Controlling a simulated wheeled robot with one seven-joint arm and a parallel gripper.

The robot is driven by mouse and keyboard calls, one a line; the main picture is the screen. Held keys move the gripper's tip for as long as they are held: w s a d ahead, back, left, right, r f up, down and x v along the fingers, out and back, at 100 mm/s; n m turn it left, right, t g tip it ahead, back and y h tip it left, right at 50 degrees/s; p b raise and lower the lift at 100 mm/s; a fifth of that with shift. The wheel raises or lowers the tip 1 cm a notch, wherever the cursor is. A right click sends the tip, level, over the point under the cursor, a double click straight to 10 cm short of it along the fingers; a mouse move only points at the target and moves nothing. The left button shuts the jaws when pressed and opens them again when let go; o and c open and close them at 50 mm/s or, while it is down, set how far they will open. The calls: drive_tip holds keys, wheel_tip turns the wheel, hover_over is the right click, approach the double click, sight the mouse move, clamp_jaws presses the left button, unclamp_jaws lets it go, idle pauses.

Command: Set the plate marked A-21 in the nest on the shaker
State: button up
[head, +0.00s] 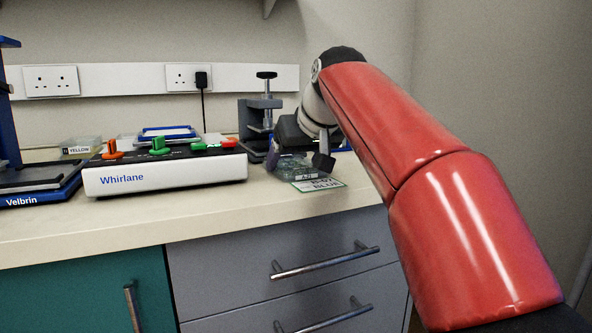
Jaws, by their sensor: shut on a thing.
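My gripper (306,143) is at the right of the bench, shut on a clear plate (292,166). The plate has a small label at its front that seems to read A-21. It is low over the bench, and I cannot tell whether it touches it. My fingers hide part of it. A white device marked Whirlane (165,175), which may be the shaker, stands left of my gripper. Its dark top carries orange, green and red fittings. The nest is not clearly seen from this low angle.
A card reading BLUE (318,185) lies at the bench edge below the plate. A grey clamp-like stand (257,127) is close behind my gripper. A blue-rimmed tray (167,133), a YELLOW-labelled box (78,148) and a Velbrin device (42,190) are farther left.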

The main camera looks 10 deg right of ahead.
drive_tip(key=shift+r, duration=0.1)
drive_tip(key=o, duration=1.1)
drive_tip(key=shift+c, duration=0.2)
